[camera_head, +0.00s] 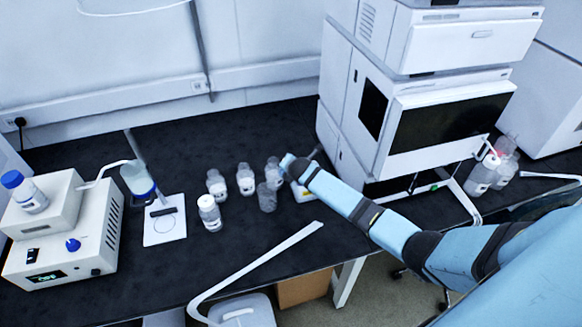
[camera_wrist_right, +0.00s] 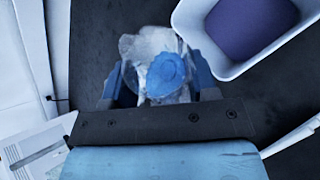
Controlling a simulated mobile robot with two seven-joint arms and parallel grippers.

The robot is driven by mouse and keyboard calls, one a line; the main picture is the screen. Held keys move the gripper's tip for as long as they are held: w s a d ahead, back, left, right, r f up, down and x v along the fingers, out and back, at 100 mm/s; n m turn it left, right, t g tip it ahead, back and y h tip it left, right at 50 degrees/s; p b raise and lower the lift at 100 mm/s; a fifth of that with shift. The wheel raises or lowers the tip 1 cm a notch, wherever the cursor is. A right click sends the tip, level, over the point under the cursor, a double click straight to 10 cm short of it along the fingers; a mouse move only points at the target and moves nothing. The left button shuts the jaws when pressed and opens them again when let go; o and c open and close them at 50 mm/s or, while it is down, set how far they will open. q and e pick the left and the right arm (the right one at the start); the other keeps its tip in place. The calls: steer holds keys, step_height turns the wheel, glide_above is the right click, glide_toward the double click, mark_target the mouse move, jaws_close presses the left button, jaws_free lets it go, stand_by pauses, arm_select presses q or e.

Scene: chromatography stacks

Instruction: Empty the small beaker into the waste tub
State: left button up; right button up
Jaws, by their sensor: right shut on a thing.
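In the head view my right gripper (camera_head: 288,160) is by the instrument stack, close to the group of bottles. In the right wrist view my right gripper (camera_wrist_right: 162,88) is shut on a clear vessel (camera_wrist_right: 140,47), which looks like the small beaker. A round blue patch (camera_wrist_right: 170,73) shows on it; I cannot tell whether this is contents or a cap. A white tub (camera_wrist_right: 182,25) with a dark purple inside, apparently the waste tub, is at the upper right of the wrist view, beside the vessel. I cannot make it out in the head view. My left gripper is not in view.
Several clear bottles (camera_head: 209,212) and a greyish vessel (camera_head: 267,197) stand close to my right gripper. The white instrument stack (camera_head: 360,100) rises behind my arm. A white-and-blue evaporator device (camera_head: 60,240) stands at the left. The dark bench (camera_head: 150,285) has bare room in front.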

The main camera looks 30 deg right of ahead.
steer(key=shift+d+f+m+y, duration=0.1)
steer(key=shift+m+y, duration=0.2)
steer(key=shift+y, duration=0.1)
steer(key=shift+d+y, duration=0.1)
steer(key=shift+y, duration=0.4)
steer(key=shift+m, duration=0.3)
steer(key=shift+y, duration=0.4)
steer(key=shift+d+m, duration=0.1)
steer(key=shift+m, duration=0.2)
steer(key=shift+y+b, duration=0.3)
steer(key=shift+y, duration=0.1)
